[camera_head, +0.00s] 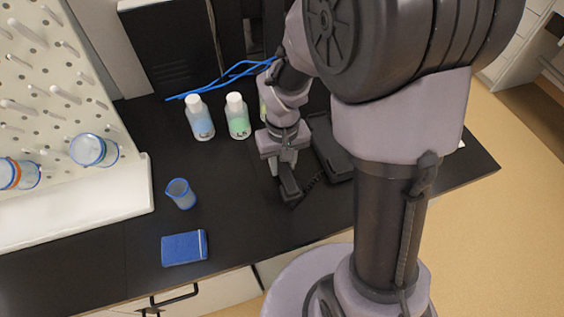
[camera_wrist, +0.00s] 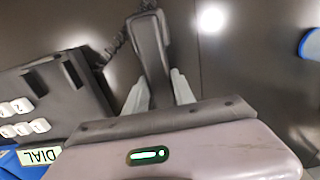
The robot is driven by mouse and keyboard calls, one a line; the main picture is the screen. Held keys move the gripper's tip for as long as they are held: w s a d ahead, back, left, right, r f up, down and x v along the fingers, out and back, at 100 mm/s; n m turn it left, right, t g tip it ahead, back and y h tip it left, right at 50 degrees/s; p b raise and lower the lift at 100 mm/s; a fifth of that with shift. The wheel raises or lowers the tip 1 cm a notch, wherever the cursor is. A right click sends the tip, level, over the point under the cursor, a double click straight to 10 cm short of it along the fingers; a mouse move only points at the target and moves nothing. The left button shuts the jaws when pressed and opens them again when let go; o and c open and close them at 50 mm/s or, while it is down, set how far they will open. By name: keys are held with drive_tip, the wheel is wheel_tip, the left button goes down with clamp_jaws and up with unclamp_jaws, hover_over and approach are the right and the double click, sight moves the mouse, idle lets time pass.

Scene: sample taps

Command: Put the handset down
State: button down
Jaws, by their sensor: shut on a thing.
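A dark handset (camera_head: 290,188) is held between the fingers of my gripper (camera_head: 283,165) above the black counter, close to its front half. In the wrist view the handset (camera_wrist: 150,50) points away from my gripper (camera_wrist: 158,92), with a finger on each side of it. A coiled cord (camera_wrist: 116,45) runs from the handset's far end toward the phone base. The phone base (camera_head: 333,150) is just right of my gripper in the head view, partly behind my arm. In the wrist view the base (camera_wrist: 50,100) shows white keys and an empty cradle on the left. I cannot tell whether the handset touches the counter.
Two capped bottles (camera_head: 200,120) (camera_head: 237,117) stand left of my gripper. A small blue-rimmed beaker (camera_head: 180,193) and a blue notebook (camera_head: 184,248) are farther left. A pegboard rack (camera_head: 60,100) stands at the far left. Counter between beaker and handset is clear.

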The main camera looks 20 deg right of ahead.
sight(283, 164)
drive_tip(key=c, duration=1.5)
unclamp_jaws()
drive_tip(key=shift+f, duration=0.2)
drive_tip(key=o, duration=0.4)
drive_tip(key=shift+r, duration=0.1)
drive_tip(key=shift+o, duration=0.2)
wheel_tip(283, 164, up, 12)
drive_tip(key=p, duration=0.5)
drive_tip(key=s+a+r+m+t+y, duration=0.1)
drive_tip(key=s+a+r+m+t, duration=0.1)
drive_tip(key=s+r, duration=0.4)
drive_tip(key=s+a+r+m+t+y, duration=0.1)
drive_tip(key=s+a+r+m+t, duration=0.1)
drive_tip(key=s+r, duration=0.5)
drive_tip(key=shift+t, duration=0.9)
